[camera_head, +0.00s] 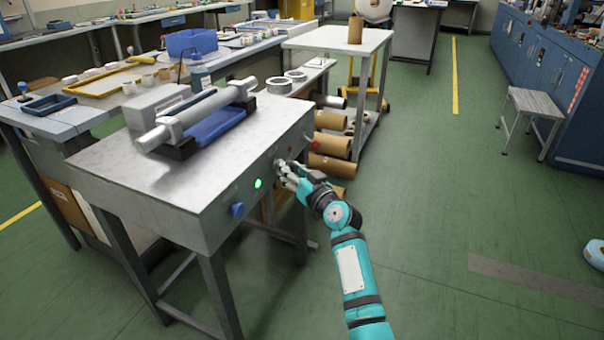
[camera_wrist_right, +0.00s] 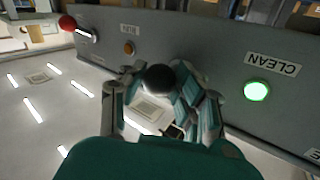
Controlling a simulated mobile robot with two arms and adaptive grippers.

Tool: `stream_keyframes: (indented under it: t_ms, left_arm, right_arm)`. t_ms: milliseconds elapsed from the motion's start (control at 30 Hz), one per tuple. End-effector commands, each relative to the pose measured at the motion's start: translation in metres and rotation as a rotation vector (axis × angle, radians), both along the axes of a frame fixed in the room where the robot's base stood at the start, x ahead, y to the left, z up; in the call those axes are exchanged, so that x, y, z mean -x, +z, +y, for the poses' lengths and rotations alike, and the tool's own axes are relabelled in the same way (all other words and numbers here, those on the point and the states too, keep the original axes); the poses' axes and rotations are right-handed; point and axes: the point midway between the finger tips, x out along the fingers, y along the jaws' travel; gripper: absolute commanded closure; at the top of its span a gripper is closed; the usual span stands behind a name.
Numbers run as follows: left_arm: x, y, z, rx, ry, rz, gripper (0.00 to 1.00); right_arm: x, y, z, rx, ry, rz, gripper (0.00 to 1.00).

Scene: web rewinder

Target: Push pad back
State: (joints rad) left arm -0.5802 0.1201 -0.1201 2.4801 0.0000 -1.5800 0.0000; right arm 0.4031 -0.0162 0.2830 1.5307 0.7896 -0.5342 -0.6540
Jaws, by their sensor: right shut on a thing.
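My right gripper (camera_head: 289,172) is at the front panel of the grey machine table (camera_head: 200,215). In the right wrist view its fingers (camera_wrist_right: 160,98) are closed around a black ball knob (camera_wrist_right: 159,78) at the panel. A long blue pad-like piece (camera_head: 215,126) lies on the table top under and beside the silver roller (camera_head: 192,112); I cannot tell for sure that it is the pad. A green lamp (camera_head: 258,183) is lit on the panel, and the wrist view shows it beside the label CLEAN (camera_wrist_right: 273,64). My left gripper is not in view.
A red ball knob (camera_wrist_right: 67,23) and an amber button (camera_wrist_right: 129,47) are on the same panel. A blue knob (camera_head: 237,210) is near the panel's near end. Cardboard cores (camera_head: 332,166) lie under the white side table (camera_head: 340,38).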

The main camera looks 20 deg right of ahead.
Motion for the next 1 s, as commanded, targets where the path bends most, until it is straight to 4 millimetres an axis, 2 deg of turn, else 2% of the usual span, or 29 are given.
stream_keyframes:
  t_ms: [100,367,400,567,1000]
  left_arm:
    - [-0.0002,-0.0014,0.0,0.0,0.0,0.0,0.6]
    - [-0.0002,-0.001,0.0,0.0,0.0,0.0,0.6]
    - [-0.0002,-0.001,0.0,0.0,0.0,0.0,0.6]
    - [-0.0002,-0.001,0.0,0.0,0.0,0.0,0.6]
    - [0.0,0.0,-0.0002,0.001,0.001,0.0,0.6]
  right_arm:
    - [-0.0083,0.0011,0.0074,0.001,0.002,-0.002,1.0]
    - [-0.0087,0.002,0.0086,0.001,0.002,-0.004,1.0]
    - [-0.0087,0.002,0.0087,0.001,0.002,-0.004,0.65]
    - [-0.0086,0.0016,0.0084,0.001,0.002,-0.002,0.44]
    - [-0.0026,0.0009,0.0022,0.0,-0.001,-0.001,0.44]
